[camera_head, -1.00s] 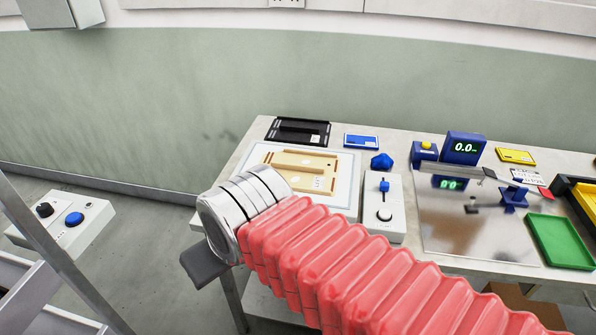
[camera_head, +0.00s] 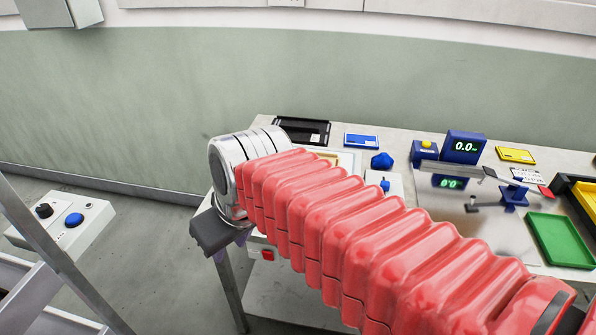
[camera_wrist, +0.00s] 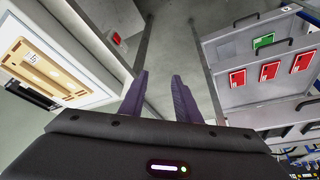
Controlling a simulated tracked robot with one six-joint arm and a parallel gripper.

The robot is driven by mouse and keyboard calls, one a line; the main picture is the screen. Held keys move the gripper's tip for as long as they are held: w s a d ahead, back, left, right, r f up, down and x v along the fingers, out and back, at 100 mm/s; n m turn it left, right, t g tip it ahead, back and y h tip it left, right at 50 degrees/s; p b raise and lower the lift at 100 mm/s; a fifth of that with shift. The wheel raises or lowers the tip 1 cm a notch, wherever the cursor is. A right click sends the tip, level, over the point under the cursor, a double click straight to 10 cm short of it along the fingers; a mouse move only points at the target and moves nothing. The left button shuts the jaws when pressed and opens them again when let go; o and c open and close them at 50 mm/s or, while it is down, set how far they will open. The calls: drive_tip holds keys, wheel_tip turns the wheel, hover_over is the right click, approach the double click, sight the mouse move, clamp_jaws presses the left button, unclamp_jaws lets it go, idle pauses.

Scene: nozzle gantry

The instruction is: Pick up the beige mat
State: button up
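The beige mat (camera_wrist: 42,72) lies on a pale sheet on the workbench. It looks like a flat panel with a raised rim, slots and a small white label. In the head view only a sliver of it (camera_head: 331,157) shows, because my red-sleeved arm covers the rest. My gripper (camera_wrist: 159,76) has two purple fingers, spread apart with nothing between them. It hangs past the bench's left edge, over the floor, with the mat off to its left in the wrist view. In the head view the fingers are mostly hidden.
A black tray (camera_head: 302,131) and a blue card (camera_head: 361,141) lie at the bench's back. A blue faceted block (camera_head: 382,161) sits near the mat. A green tray (camera_head: 562,240) is at the right. The wrist view shows a drawer cabinet (camera_wrist: 268,92) at right.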

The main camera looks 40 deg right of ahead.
drive_tip(key=w+d+n+y, duration=0.2)
drive_tip(key=w+d+y, duration=0.1)
drive_tip(key=w+d, duration=0.55)
drive_tip(key=w+d+n+y, duration=0.2)
drive_tip(key=w+d, duration=0.3)
drive_tip(key=d, duration=0.6)
drive_tip(key=d+f+n+t, duration=0.1)
drive_tip(key=d+f, duration=0.1)
drive_tip(key=d, duration=0.6)
drive_tip(key=s+d+f+n+t+y, duration=0.1)
drive_tip(key=d+f+t, duration=0.1)
drive_tip(key=d, duration=0.6)
drive_tip(key=s+d+f+t+y, duration=0.1)
drive_tip(key=d+f+t, duration=0.1)
drive_tip(key=d, duration=0.6)
drive_tip(key=shift+s+d+f+n, duration=0.15)
drive_tip(key=shift+d+f+n, duration=0.1)
drive_tip(key=shift+f+n, duration=0.15)
drive_tip(key=shift+r, duration=0.1)
drive_tip(key=shift+a, duration=0.1)
drive_tip(key=x, duration=0.8)
drive_tip(key=shift+w+a, duration=0.1)
drive_tip(key=shift+w, duration=0.2)
